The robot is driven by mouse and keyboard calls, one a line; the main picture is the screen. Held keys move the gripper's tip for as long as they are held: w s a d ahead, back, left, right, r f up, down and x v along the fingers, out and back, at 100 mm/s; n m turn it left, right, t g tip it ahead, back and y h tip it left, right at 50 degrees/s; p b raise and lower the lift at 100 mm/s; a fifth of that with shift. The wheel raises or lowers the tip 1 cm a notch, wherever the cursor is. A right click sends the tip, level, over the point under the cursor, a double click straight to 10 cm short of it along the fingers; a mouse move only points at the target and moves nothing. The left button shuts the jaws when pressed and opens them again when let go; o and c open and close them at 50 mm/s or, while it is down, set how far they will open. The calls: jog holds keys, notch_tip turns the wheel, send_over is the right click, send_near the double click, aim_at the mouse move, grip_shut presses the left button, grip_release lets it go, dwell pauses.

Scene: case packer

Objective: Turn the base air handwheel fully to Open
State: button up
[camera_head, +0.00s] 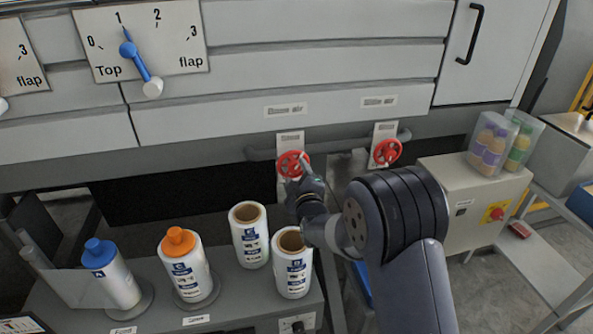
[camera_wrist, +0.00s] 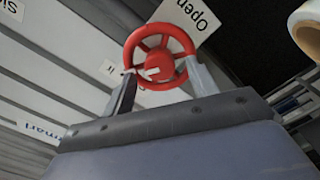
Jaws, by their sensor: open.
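A red spoked handwheel (camera_head: 284,162) is at the left of a pair below the grey machine front. Its label (camera_head: 286,110) above is too small to read surely. My gripper (camera_head: 302,171) is right at this wheel and partly covers it. In the wrist view the red handwheel (camera_wrist: 135,48) stands upside down between and just beyond my open gripper (camera_wrist: 162,72), one finger on each side. Whether the fingers touch the rim cannot be told. A white pointer shows near its hub, and a plate marked Open (camera_wrist: 198,22) is behind it.
A second red handwheel (camera_head: 387,152) is to the right. Below left, a shelf holds a blue-capped bottle (camera_head: 112,275), an orange-capped bottle (camera_head: 187,268) and two open white rolls (camera_head: 250,238). A grey control box (camera_head: 460,205) with clear bins stands right.

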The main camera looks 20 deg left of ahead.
jog(key=shift+w+a, duration=0.2)
jog(key=shift+w, duration=0.15)
jog(key=shift+c, duration=0.4)
jog(key=c, duration=0.9)
